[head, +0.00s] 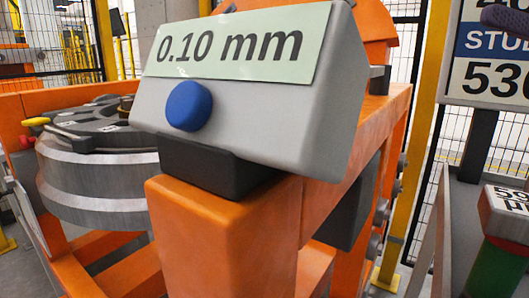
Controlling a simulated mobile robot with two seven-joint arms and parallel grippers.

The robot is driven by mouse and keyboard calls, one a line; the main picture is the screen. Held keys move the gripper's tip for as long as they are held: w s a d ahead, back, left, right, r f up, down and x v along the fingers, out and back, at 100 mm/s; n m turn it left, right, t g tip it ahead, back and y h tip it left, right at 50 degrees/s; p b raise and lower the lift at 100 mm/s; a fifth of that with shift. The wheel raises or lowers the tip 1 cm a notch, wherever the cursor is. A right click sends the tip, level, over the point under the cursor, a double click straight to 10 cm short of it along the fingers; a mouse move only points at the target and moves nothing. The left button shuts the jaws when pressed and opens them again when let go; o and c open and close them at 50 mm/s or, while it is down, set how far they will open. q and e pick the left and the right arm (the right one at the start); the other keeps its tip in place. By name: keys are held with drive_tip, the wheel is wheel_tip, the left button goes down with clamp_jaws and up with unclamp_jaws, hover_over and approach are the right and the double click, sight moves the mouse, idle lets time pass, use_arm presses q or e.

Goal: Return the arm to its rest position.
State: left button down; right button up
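Neither of my grippers shows in the head view, and I cannot make out either of my arms. A grey box-shaped gauge (250,115) fills the middle, tilted, with a pale display (238,45) reading "0.10 mm" and a round blue button (189,106) on its front. It sits on a black mount (213,168) on top of an orange post (222,235).
An orange gantry beam (350,150) runs back behind the gauge. Yellow-posted mesh fencing (418,130) stands behind.

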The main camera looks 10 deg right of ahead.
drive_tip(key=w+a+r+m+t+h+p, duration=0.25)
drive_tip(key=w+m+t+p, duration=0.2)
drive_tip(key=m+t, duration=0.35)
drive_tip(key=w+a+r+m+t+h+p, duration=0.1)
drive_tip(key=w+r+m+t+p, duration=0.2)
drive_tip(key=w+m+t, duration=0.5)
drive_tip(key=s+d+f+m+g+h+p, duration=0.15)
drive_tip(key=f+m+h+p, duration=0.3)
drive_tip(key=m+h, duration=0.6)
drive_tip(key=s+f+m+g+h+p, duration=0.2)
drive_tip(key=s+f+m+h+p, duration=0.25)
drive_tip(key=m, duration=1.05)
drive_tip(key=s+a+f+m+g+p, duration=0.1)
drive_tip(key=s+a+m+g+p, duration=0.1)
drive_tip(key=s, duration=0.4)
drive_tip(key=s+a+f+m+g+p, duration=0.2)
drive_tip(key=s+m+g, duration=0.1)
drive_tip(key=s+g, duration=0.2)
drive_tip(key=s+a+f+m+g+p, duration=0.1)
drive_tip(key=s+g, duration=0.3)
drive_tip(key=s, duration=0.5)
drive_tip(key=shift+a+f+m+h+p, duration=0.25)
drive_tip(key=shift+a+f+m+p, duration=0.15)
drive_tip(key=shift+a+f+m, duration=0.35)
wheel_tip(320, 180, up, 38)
drive_tip(key=p, duration=3.7)
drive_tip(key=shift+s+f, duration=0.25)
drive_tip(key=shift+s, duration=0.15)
